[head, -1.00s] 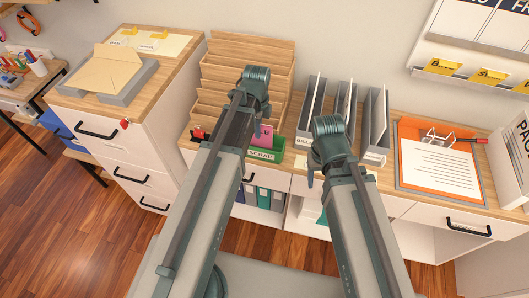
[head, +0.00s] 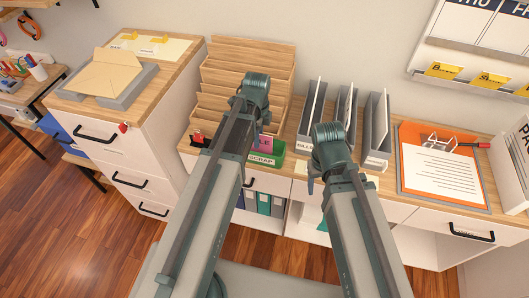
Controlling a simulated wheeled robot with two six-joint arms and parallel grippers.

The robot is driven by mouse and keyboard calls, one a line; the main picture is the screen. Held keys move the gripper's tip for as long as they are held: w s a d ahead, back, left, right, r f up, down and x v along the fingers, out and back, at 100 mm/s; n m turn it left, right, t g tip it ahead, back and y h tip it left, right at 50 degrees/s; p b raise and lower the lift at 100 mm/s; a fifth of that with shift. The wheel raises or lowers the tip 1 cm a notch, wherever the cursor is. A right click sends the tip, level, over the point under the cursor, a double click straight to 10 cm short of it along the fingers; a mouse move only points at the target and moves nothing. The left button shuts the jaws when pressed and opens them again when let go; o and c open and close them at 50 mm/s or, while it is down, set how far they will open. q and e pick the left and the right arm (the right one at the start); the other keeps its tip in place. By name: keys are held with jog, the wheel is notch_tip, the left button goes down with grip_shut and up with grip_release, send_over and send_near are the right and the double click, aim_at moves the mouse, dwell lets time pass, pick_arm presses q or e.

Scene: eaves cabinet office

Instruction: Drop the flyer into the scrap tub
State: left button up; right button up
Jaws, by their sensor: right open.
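A pink flyer (head: 265,142) with part of the word SALE showing stands upright at the green scrap tub (head: 278,154). Its lower part is behind the tub's front, and my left arm covers its left side. My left gripper (head: 240,122) is just left of the flyer, mostly hidden behind its own arm. I cannot see its fingertips or whether it touches the flyer. My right gripper (head: 311,185) is open, mostly hidden by its wrist, in front of the grey file holders and apart from the tub.
A wooden tiered sorter (head: 247,58) stands behind the tub. Grey file holders (head: 376,128) stand to the right, then an orange clipboard (head: 412,140) with paper and glasses. A drawer cabinet at left bears a grey tray (head: 106,94) with an envelope.

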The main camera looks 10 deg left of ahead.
pick_arm(q)
notch_tip(320, 180, up, 14)
jog(key=p, duration=1.3)
jog(key=shift+p, duration=0.3)
jog(key=shift+f, duration=0.15)
jog(key=s+d+f+n+b, duration=0.2)
jog(key=s+d+n, duration=0.3)
jog(key=s+n, duration=0.2)
jog(key=s+d+f+n+y+b, duration=0.1)
jog(key=s+d+f+n+b, duration=0.2)
jog(key=s+d+n, duration=0.2)
jog(key=shift+s+d+n, duration=0.25)
jog(key=shift+s+n, duration=0.9)
jog(key=shift+n, duration=0.15)
